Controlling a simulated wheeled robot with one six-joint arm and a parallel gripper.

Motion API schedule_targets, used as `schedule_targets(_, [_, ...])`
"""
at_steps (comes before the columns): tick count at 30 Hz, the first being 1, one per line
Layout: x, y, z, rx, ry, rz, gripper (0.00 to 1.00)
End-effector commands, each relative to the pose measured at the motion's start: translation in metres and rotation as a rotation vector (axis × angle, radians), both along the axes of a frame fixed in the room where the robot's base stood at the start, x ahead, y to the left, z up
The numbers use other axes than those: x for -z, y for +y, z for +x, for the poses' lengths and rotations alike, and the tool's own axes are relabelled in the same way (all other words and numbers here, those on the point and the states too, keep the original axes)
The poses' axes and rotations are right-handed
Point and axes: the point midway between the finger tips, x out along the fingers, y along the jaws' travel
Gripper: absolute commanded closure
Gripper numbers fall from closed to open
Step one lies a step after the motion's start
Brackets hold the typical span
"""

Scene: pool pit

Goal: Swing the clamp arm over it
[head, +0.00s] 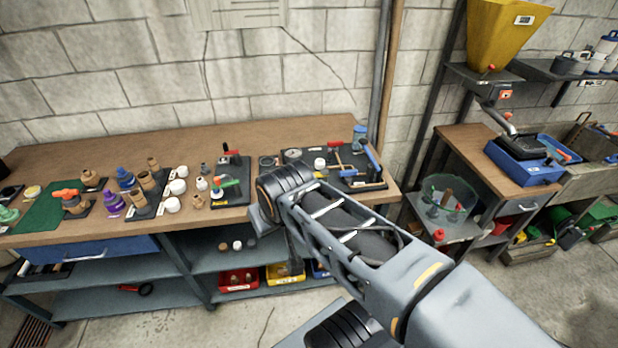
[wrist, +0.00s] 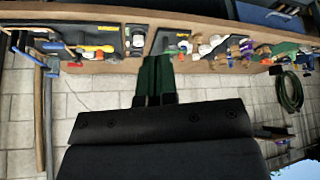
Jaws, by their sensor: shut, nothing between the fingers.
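A black clamp fixture (head: 232,170) stands on the wooden bench, left of my arm in the head view. It has a red handle (head: 231,152) at its top and a green piece (head: 226,183) low on it. I cannot tell the clamp arm's exact position at this size. My gripper (wrist: 156,64) shows in the wrist view as two dark green fingers side by side, shut and empty. Its tips overlap the bench edge in that picture, with no clear contact. In the head view my arm hides the gripper.
A dark tool board (head: 330,160) with a hammer and a blue-handled tool lies to the right on the bench (head: 190,140). Several brown, purple and white fittings crowd the left, beside a green mat (head: 42,212). Red and yellow bins (head: 238,280) stand below. A second bench (head: 475,160) is at right.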

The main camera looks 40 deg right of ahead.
Motion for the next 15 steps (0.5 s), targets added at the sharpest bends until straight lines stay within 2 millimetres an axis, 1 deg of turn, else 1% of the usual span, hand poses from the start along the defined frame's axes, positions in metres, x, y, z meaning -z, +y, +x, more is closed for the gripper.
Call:
schedule_targets(1, [0.022,-0.012,0.009,0.039,-0.038,-0.016,1.00])
schedule_targets(2, [0.030,-0.020,0.017,0.068,-0.071,-0.031,1.00])
schedule_targets(5, [0.061,-0.058,0.045,0.167,-0.218,-0.087,1.00])
schedule_targets(6, [0.074,-0.076,0.056,0.204,-0.285,-0.113,1.00])
schedule_targets(8, [0.090,-0.102,0.071,0.250,-0.390,-0.149,1.00])
schedule_targets(9, [0.100,-0.118,0.080,0.272,-0.458,-0.170,1.00])
schedule_targets(12, [0.123,-0.154,0.095,0.300,-0.618,-0.205,1.00])
schedule_targets(15, [0.142,-0.181,0.103,0.302,-0.757,-0.227,1.00])
